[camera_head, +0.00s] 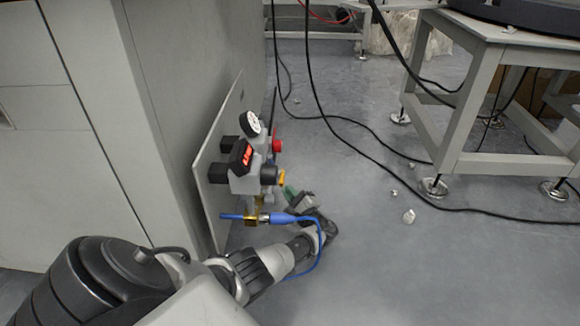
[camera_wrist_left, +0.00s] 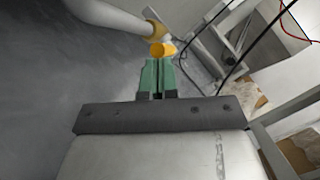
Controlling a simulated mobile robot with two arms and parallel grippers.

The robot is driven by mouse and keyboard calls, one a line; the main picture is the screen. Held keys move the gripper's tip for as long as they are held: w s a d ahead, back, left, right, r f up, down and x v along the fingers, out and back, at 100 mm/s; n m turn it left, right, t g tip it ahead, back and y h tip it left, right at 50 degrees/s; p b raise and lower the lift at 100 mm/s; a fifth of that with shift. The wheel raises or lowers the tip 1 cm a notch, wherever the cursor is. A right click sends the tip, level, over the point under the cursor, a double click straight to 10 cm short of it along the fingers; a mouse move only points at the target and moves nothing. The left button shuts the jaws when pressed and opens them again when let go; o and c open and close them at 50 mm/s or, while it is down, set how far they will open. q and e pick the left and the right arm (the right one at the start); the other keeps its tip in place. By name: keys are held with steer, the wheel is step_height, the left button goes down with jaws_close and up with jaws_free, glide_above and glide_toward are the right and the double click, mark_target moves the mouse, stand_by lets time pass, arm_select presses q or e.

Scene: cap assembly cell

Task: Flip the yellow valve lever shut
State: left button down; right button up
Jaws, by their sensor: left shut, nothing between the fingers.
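The yellow valve lever (camera_head: 282,177) shows as a small yellow piece at the right end of the black knob on the valve unit. In the left wrist view a yellow-orange part (camera_wrist_left: 163,48) lies just beyond the fingertips, with a duller yellow piece (camera_wrist_left: 155,29) behind it. My left gripper (camera_head: 287,189) has green fingers, seen shut and empty in the left wrist view (camera_wrist_left: 157,64). Its tips are close to the yellow part; I cannot tell whether they touch it. The lever's exact angle is too small to tell. My right gripper is out of view.
The valve unit (camera_head: 245,182) is on an upright panel (camera_head: 207,165) beside a grey cabinet (camera_head: 155,100). It carries a round gauge (camera_head: 250,123), a red knob (camera_head: 278,146) and a blue hose fitting (camera_head: 281,218). Black cables cross the floor toward a metal table (camera_head: 480,105).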

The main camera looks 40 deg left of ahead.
arm_select(q)
steer(key=m+h+p, duration=0.1)
steer(key=p, duration=0.1)
steer(key=r+h+p, duration=0.1)
steer(key=p, duration=0.2)
steer(key=shift+m+h+p, duration=0.3)
steer(key=shift+m, duration=0.1)
steer(key=shift+d, duration=0.1)
steer(key=p+v, duration=0.4)
steer(key=v, duration=0.6)
steer(key=shift+d+p, duration=0.3)
steer(key=shift+d, duration=0.05)
